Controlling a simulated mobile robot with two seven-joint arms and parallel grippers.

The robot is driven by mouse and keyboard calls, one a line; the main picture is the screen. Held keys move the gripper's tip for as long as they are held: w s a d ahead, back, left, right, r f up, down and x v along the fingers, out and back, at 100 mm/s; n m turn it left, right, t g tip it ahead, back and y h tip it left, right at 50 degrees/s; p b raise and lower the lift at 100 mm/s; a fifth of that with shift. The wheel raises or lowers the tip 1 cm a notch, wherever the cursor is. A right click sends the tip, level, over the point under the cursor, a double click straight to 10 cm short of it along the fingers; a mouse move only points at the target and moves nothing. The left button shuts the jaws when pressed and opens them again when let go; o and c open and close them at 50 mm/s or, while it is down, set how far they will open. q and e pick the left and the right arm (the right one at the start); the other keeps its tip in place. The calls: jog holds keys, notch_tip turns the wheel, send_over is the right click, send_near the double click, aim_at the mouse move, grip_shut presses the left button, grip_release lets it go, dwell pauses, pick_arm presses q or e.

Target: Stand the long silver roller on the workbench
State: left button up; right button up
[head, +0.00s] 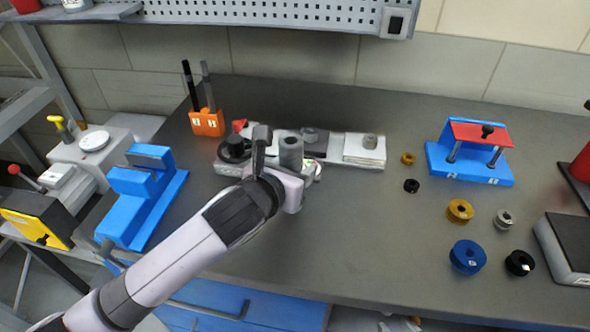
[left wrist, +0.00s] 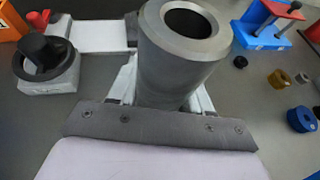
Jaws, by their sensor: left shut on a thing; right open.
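The long silver roller (head: 290,151) is a grey hollow cylinder, held roughly upright with its open end up. In the left wrist view the roller (left wrist: 180,65) is large and close, its round bore facing the camera. My left gripper (head: 288,170) is shut on it, with a pale finger on each side of it in the left wrist view (left wrist: 165,85). I cannot tell whether its lower end touches the workbench (head: 330,235); that end is hidden by the gripper. My right gripper is in neither view.
Behind the roller stand a white fixture (head: 364,150) and a black-knobbed device (head: 234,150). An orange holder (head: 207,123) and blue vise (head: 145,195) are left. A blue-red stand (head: 470,165) and several rings, including a blue one (head: 467,257), are right. The front middle bench is clear.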

pick_arm(q)
jog(key=shift+w+f, duration=0.2)
jog(key=shift+f, duration=0.6)
jog(key=shift+s+r, duration=0.1)
jog(key=o, duration=1.3)
jog(key=shift+f, duration=0.2)
jog(key=shift+r, duration=0.15)
